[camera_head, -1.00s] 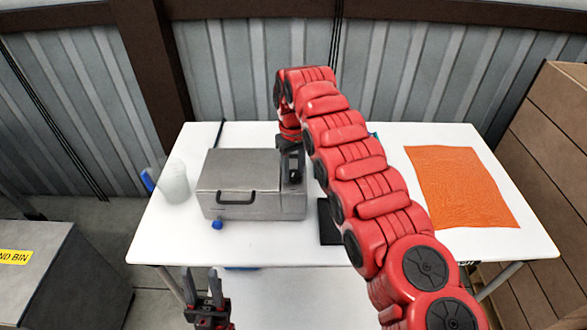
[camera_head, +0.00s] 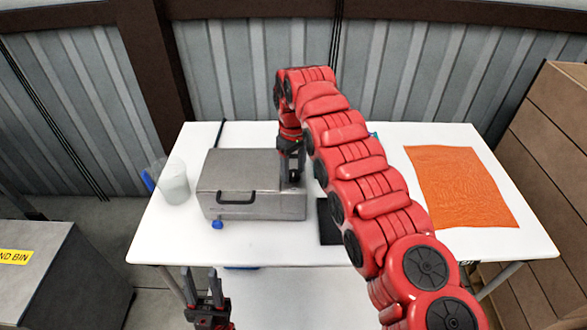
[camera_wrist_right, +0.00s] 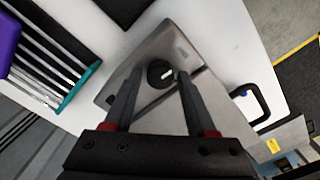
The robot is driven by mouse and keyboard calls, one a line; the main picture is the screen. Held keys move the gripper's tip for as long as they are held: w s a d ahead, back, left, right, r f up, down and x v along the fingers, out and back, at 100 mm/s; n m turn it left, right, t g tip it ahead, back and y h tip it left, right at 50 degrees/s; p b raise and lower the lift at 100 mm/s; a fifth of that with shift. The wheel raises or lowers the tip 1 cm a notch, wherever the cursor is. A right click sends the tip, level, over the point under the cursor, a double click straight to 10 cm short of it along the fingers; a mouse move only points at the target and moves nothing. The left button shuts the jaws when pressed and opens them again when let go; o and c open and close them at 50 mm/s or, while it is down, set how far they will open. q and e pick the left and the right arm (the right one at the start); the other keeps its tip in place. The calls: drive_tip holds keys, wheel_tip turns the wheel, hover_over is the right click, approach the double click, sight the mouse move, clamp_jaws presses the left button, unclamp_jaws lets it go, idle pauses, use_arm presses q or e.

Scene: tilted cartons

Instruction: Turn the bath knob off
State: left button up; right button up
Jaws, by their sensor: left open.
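The bath is a grey metal box (camera_head: 228,178) with a shut lid and a black front handle, left of centre on the white table. Its round black knob with a white mark (camera_wrist_right: 160,74) shows in the right wrist view, on the box's side. My right gripper (camera_head: 291,178) is at the right side of the box. In the wrist view its two fingers (camera_wrist_right: 158,80) are apart, with the knob appearing between their tips; contact cannot be told. My left gripper (camera_head: 202,273) is open and empty in front of the table.
A whitish beaker (camera_head: 174,185) stands left of the box. An orange cloth (camera_head: 462,187) lies at the table's right. A black flat item (camera_head: 328,224) lies right of the box, partly behind my right arm. A rack with a teal edge (camera_wrist_right: 78,88) shows in the wrist view.

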sight(293, 172)
drive_tip(key=shift+r, duration=0.5)
wheel_tip(293, 172, up, 3)
drive_tip(key=shift+a+f+p, duration=0.1)
drive_tip(key=shift+p, duration=0.3)
wheel_tip(293, 172, up, 14)
drive_tip(key=p, duration=1.4)
drive_tip(key=shift+f, duration=0.2)
